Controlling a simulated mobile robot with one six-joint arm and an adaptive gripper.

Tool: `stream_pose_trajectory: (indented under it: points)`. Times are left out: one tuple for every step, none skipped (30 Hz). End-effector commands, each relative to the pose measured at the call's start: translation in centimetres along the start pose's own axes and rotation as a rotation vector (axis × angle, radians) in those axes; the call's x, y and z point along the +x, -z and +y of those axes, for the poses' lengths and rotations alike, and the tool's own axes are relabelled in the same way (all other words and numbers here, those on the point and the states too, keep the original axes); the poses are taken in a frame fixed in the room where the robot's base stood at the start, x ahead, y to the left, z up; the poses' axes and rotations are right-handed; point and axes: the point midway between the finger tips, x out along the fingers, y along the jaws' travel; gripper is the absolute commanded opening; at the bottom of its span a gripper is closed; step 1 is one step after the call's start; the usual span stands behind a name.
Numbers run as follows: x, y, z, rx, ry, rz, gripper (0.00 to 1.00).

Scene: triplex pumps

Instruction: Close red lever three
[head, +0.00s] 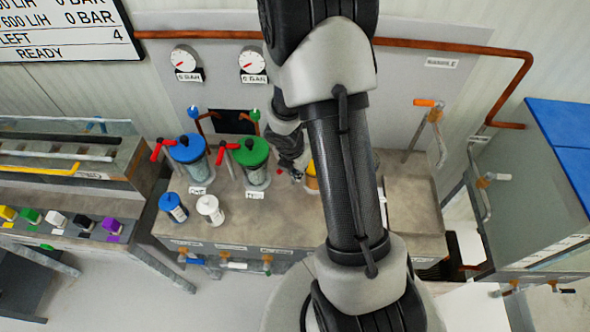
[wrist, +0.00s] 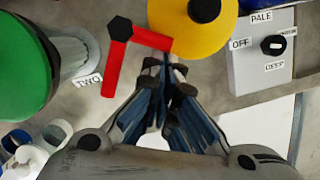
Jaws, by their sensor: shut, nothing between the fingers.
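A red L-shaped lever (wrist: 151,39) with a black hex pivot shows in the wrist view beside a round yellow lid (wrist: 190,22). One arm of the lever points down and the other runs right to the lid's edge. My gripper (wrist: 168,62) is shut and empty, its fingertips just below the lever's right end; I cannot tell whether they touch it. In the head view my arm hides most of the yellow pump (head: 312,178) and its lever; my gripper there is partly hidden too.
The green pump (head: 252,152), labelled TWO in the wrist view, and the blue pump (head: 188,150) stand to the left with red levers. A grey switch box (wrist: 262,52) marked OFF, PALE and DEEP is right of the yellow lid. Blue and white bottles (head: 210,209) stand in front.

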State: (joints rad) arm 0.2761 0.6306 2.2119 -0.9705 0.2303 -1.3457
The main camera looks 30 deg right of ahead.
Motion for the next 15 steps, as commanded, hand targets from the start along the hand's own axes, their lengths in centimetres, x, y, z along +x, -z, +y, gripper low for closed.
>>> stream_pose_trajectory:
  points:
    - [0.00, -0.15, -0.09, 0.002, 0.000, 0.000, 0.00]
    - [0.01, -0.21, -0.14, 0.002, 0.000, 0.000, 0.00]
    - [0.03, -0.27, -0.19, 0.003, 0.000, 0.000, 0.00]
    - [0.04, -0.31, -0.23, 0.003, 0.000, 0.000, 0.00]
    - [0.05, -0.35, -0.25, 0.003, 0.000, 0.000, 0.00]
    - [0.07, -0.39, -0.28, 0.004, 0.000, 0.000, 0.00]
    - [0.08, -0.41, -0.30, 0.004, 0.000, 0.000, 0.00]
    - [0.08, -0.43, -0.31, 0.004, 0.000, 0.000, 0.00]
    - [0.09, -0.45, -0.33, 0.004, 0.000, 0.000, 0.00]
    - [0.10, -0.46, -0.34, 0.004, 0.000, 0.000, 0.00]
    - [0.10, -0.47, -0.34, 0.004, 0.000, 0.000, 0.00]
    - [0.11, -0.47, -0.35, 0.004, 0.000, 0.000, 0.00]
    - [0.11, -0.47, -0.35, 0.004, 0.001, 0.000, 0.00]
    - [0.11, -0.47, -0.35, 0.004, 0.001, 0.000, 0.00]
    - [0.11, -0.47, -0.35, 0.004, 0.001, 0.000, 0.00]
